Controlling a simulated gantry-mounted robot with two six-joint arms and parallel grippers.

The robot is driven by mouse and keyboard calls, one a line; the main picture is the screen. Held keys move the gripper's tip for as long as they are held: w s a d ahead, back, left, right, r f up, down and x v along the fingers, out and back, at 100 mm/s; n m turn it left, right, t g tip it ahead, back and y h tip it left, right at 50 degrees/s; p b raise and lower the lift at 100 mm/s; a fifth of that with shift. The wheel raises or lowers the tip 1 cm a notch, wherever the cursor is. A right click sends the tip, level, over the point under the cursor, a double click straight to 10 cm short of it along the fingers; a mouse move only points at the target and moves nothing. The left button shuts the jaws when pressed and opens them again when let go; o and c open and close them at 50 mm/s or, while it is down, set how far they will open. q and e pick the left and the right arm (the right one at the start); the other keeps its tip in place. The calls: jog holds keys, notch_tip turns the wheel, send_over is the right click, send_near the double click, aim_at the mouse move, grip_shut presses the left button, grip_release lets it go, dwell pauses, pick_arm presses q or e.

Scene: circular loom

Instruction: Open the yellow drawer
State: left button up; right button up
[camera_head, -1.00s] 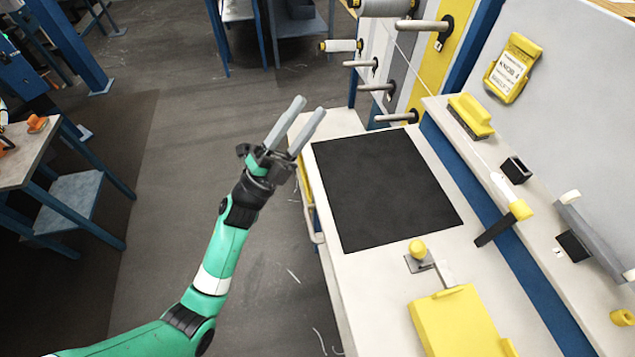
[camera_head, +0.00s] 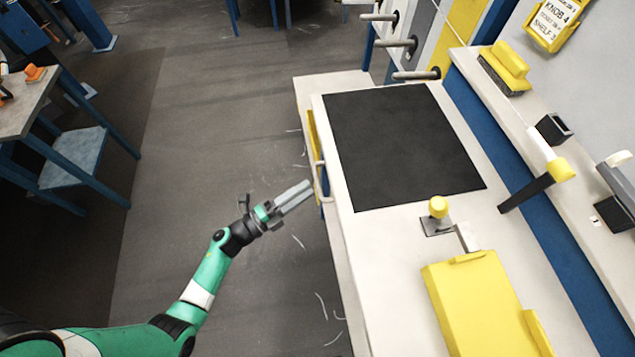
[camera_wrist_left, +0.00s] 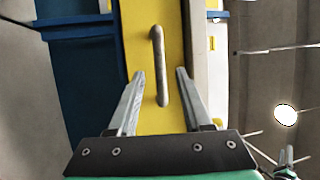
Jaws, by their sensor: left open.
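The yellow drawer (camera_head: 313,139) is on the side of the white workbench, and its front shows edge-on below the bench top. Its pale bar handle (camera_head: 321,185) sticks out from the front. My left gripper (camera_head: 305,188) is beside the handle, fingers pointing at it. In the left wrist view, the yellow drawer front (camera_wrist_left: 173,100) fills the middle, with the grey handle (camera_wrist_left: 158,65) running lengthwise. The open left gripper (camera_wrist_left: 160,75) has one finger on each side of the handle's line; contact is not visible. My right gripper is not in view.
The bench top (camera_head: 377,222) carries a black mat (camera_head: 402,143), a yellow knob (camera_head: 438,206) and a yellow box-like part (camera_head: 480,300). Metal pegs (camera_head: 415,75) stick out at the back. The floor left of the bench is clear; another table (camera_head: 30,100) stands far left.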

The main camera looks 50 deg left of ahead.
aim_at(318, 181)
pick_arm(q)
jog(key=x, duration=0.5)
jog(key=shift+b, duration=0.4)
jog(key=shift+s, duration=0.1)
jog(key=shift+c, duration=0.2)
grip_shut()
dwell(0.6)
